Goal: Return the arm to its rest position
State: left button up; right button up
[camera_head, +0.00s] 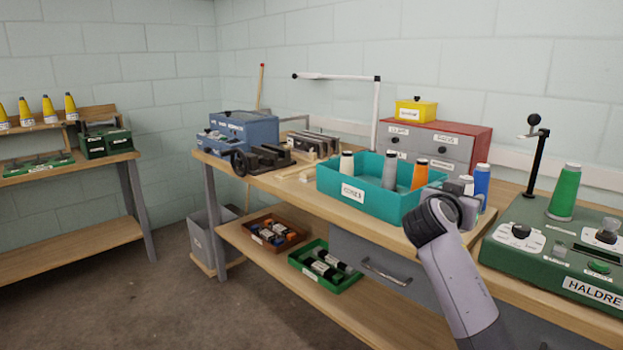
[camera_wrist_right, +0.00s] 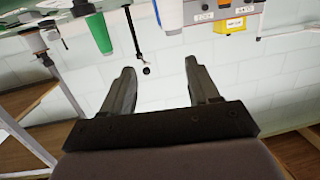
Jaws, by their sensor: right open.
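My right arm (camera_head: 455,275) comes up from the bottom right in the head view, its wrist in front of the teal bin's right end. Its fingers are hidden behind the wrist there. In the right wrist view my right gripper (camera_wrist_right: 160,90) is open, with both fingers apart and nothing between them but wall behind. That view is upside down, with the bench things along its top. My left gripper does not show in either view.
A teal bin (camera_head: 347,190) holds several thread cones. A blue cone (camera_head: 481,186) stands beside my wrist. A green machine (camera_head: 550,245) with a green cone (camera_head: 565,192) and a black-knobbed post (camera_head: 538,160) is at right. A red-grey drawer cabinet (camera_head: 433,145) stands behind.

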jog(key=s+a+f+n+y+p, duration=0.1)
jog(key=s+a+f+n+y, duration=0.2)
jog(key=f, duration=0.6)
jog(key=s+f+n+y+p, duration=0.1)
jog(key=s+f+n+y, duration=0.1)
jog(key=s+f, duration=0.45)
jog(key=s+a+f+n+y+p, duration=0.1)
jog(key=s+a+f+n+y, duration=0.15)
jog(key=f, duration=0.75)
jog(key=s+a+f+n+g+y+p, duration=0.1)
jog(key=s+f+y, duration=0.1)
jog(key=s, duration=1.1)
jog(key=s+a+f+n+g+y+p, duration=0.1)
jog(key=s+f, duration=0.4)
jog(key=s, duration=0.8)
jog(key=shift+a+f+n+y+p, duration=0.3)
jog(key=shift+a+n+y+p, duration=0.15)
jog(key=shift+a+y+p, duration=0.45)
jog(key=shift+d, duration=0.3)
